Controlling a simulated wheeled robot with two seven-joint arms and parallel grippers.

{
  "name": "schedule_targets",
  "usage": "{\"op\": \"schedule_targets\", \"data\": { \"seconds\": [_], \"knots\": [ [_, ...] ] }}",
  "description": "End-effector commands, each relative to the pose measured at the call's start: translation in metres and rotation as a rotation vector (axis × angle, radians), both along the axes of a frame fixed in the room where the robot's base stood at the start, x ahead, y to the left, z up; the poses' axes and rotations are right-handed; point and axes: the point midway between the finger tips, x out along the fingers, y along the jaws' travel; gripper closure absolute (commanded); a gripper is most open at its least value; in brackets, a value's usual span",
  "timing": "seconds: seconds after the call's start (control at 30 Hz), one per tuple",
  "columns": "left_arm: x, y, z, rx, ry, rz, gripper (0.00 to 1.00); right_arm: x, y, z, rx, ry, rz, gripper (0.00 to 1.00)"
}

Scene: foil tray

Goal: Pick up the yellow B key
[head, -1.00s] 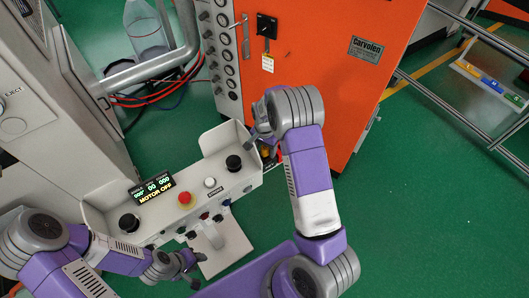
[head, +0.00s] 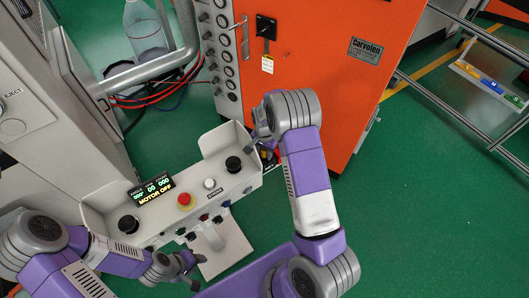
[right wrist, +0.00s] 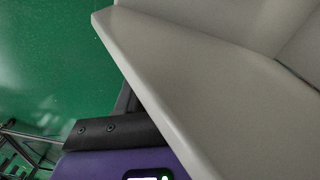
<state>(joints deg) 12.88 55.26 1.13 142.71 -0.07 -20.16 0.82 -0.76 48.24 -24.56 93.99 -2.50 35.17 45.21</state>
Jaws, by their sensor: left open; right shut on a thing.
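My right gripper (head: 262,140) is at the right end of the beige control box (head: 160,238), against the orange cabinet. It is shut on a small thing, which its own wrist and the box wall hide. Small dark blue and red bits (head: 269,156) show just below it. I cannot make out a yellow B key there. In the right wrist view, the box's side wall (right wrist: 190,90) covers the fingertips; only a dark part of the gripper (right wrist: 112,130) shows. My left gripper (head: 190,271) is open and empty, low in front of the box.
The box carries a red stop button (head: 185,200), black knobs (head: 233,164) and a display reading MOTOR OFF (head: 153,190). The orange cabinet (head: 335,80) stands close behind my right arm. A rack with blue, yellow and green labels (head: 490,82) is far right.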

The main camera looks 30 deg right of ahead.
Motion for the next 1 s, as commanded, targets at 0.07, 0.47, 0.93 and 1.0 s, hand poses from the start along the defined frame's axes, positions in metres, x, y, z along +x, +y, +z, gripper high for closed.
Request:
{"op": "schedule_targets", "data": {
  "seconds": [0.07,0.47,0.93,1.0],
  "knots": [
    [0.0,0.0,0.0,0.0,0.0,0.0,0.57,0.001,0.0,0.003,0.0,-0.001,0.0,0.97],
    [0.0,0.0,0.007,0.0,0.0,0.0,0.57,0.001,0.0,0.062,0.0,-0.005,0.001,0.97],
    [0.0,0.0,0.019,0.0,0.0,0.0,0.57,0.001,0.0,0.163,0.0,-0.004,0.001,0.97],
    [0.0,0.0,0.02,0.0,0.0,0.0,0.57,0.001,0.0,0.17,0.0,-0.002,0.001,0.97]
  ]
}}
